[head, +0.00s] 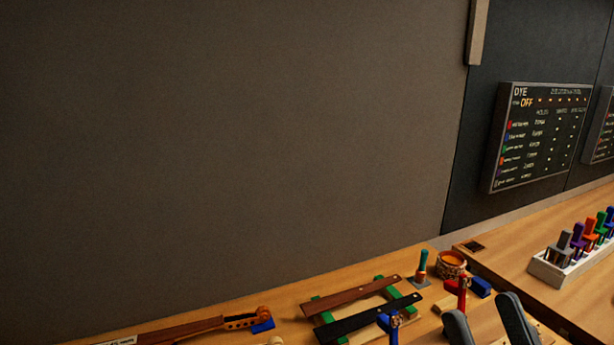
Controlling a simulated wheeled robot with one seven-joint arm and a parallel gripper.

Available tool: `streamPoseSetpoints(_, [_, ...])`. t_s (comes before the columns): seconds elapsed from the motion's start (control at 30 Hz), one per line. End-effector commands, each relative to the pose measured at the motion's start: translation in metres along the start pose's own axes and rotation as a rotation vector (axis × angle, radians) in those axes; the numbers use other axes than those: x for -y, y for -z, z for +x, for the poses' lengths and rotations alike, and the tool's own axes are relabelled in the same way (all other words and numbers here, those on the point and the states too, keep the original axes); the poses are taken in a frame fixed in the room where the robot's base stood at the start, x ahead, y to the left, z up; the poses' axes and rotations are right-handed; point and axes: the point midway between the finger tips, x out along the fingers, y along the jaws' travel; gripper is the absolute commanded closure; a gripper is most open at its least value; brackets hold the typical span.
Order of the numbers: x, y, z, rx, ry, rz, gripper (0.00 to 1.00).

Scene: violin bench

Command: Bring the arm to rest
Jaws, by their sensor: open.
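My gripper (480,304) shows at the bottom edge, right of the middle, in the head view. Its two dark grey fingers stand apart with nothing seen held between them. The rest of my arm is out of the picture. The fingers overlap the near part of the wooden bench (284,299) in the picture; their height above it cannot be told. A red upright tool (462,291) and a blue block (480,287) show just beyond the fingertips.
A brown strip (352,298) and a black strip (362,320) lie across green-ended supports. A violin neck (235,322) lies left. A blue-topped tool (389,322), a green-handled tool (421,268) and a round pot (451,264) stand nearby. A white rack (554,270) holds several coloured tools at right.

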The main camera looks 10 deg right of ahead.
Motion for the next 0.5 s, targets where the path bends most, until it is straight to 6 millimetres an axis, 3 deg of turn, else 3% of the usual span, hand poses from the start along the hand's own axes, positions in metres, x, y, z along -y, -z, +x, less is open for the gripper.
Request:
streamPoseSetpoints(0.2, [0.011,-0.049,-0.076,0.281,0.032,-0.081,0.44])
streamPoseSetpoints(0.5, [0.025,-0.079,-0.193,0.630,0.021,-0.120,0.44])
